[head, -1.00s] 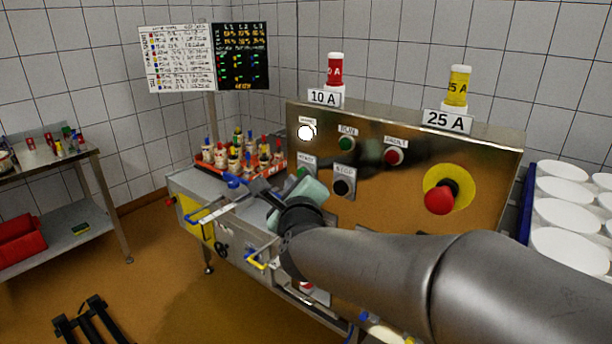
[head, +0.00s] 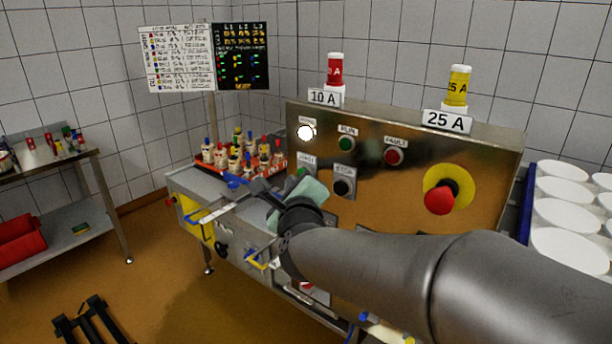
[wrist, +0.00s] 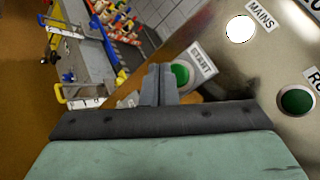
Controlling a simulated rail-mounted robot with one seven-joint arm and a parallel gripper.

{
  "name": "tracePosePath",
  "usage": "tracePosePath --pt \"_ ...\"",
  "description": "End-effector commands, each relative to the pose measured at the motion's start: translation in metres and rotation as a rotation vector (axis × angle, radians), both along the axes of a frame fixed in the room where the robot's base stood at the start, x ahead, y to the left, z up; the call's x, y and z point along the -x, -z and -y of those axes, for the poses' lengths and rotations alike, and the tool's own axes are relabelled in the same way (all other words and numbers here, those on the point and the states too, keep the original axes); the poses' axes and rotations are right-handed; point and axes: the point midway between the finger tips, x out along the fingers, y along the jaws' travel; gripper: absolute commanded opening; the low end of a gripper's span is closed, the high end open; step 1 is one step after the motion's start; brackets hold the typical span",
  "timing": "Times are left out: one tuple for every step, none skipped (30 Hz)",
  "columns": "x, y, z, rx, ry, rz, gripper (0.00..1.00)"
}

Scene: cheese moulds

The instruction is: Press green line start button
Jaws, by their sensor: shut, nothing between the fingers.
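The green start button (wrist: 181,74) sits on the metal control panel (wrist: 222,75) under a label that reads START. My gripper (wrist: 158,84) is shut and empty, its fingertips just left of the button in the wrist view; I cannot tell whether they touch it. The fingers point toward the panel's left side there.
The panel also carries a white MAINS lamp (head: 306,132), a green RUN lamp (head: 347,144), a red FAULT lamp (head: 393,157), a black stop button (head: 342,187) and a red emergency stop (head: 439,200).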

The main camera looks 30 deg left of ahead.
Motion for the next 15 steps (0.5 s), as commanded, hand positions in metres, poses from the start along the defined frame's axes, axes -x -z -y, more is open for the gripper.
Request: tracePosePath --pt "0.0000 0.0000 0.0000 0.000 0.000 0.000 0.00" --pt "0.0000 0.0000 0.0000 0.000 0.000 0.000 0.00" --pt "-0.0003 0.0002 0.0001 0.000 0.000 0.000 0.00" --pt "-0.0006 0.0004 0.0001 0.000 0.000 0.000 0.00" --pt "-0.0011 0.0008 0.0002 0.000 0.001 0.001 0.00" --pt "-0.0020 0.0011 0.0004 0.000 0.001 0.001 0.00" --pt "-0.0027 0.0014 0.0006 0.000 0.001 0.001 0.00" --pt "-0.0035 0.0018 0.0007 0.000 0.001 0.001 0.00" --pt "-0.0046 0.0023 0.0010 0.000 0.001 0.001 0.00" --pt "-0.0055 0.0024 0.0011 0.000 0.001 0.001 0.00" --pt "-0.0063 0.0024 0.0010 0.000 0.000 0.000 0.00" --pt "-0.0073 0.0020 0.0011 0.000 0.001 0.001 0.00" --pt "-0.0078 0.0016 0.0012 -0.001 0.000 0.001 0.00" --pt "-0.0082 0.0011 0.0013 -0.001 0.000 0.001 0.00" --pt "-0.0084 0.0005 0.0013 0.000 0.000 0.002 0.00"
